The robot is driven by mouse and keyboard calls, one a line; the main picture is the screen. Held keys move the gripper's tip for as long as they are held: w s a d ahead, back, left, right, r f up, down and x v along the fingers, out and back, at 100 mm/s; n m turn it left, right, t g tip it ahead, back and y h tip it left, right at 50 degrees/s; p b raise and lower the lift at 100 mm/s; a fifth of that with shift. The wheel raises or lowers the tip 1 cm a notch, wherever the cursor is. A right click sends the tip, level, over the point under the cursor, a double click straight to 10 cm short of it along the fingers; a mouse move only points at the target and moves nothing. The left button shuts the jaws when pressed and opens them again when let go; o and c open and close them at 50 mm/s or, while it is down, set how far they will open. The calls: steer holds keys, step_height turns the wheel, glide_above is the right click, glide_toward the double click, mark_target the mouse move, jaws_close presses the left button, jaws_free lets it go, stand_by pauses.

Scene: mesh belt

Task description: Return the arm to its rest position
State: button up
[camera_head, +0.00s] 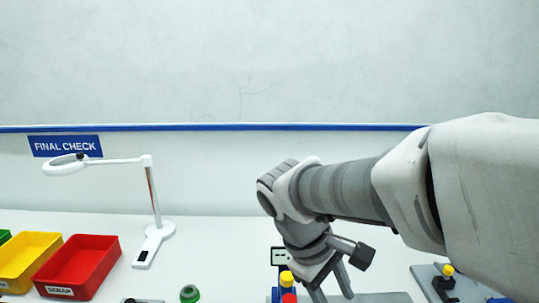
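My arm (350,188) reaches in from the right and bends downward at the wrist, near the middle of the view. My gripper (333,294) hangs below it at the bottom edge, over the white table. Its two grey fingers stand apart with table showing between them, and nothing shows in the gap. The fingertips are at or below the picture's edge. Just left of the gripper are a yellow cap (287,278) and a red cap (289,298) on a small blue and grey fixture.
A red scrap tray (107,241) and a yellow tray (52,240) stand at the left. A white magnifier lamp (154,205) stands behind them. A green knob (189,293) sits at the front. A dark fixture with a yellow knob (448,270) is at right. A wall (250,170) closes the back.

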steer(key=s+d+r+m+t+y, duration=0.3)
steer(key=s+m+t+y, duration=0.1)
steer(key=m, duration=0.4)
steer(key=s+t, duration=0.1)
steer(key=s, duration=0.1)
steer(key=shift+s+r+y, duration=0.3)
stand_by(0.4)
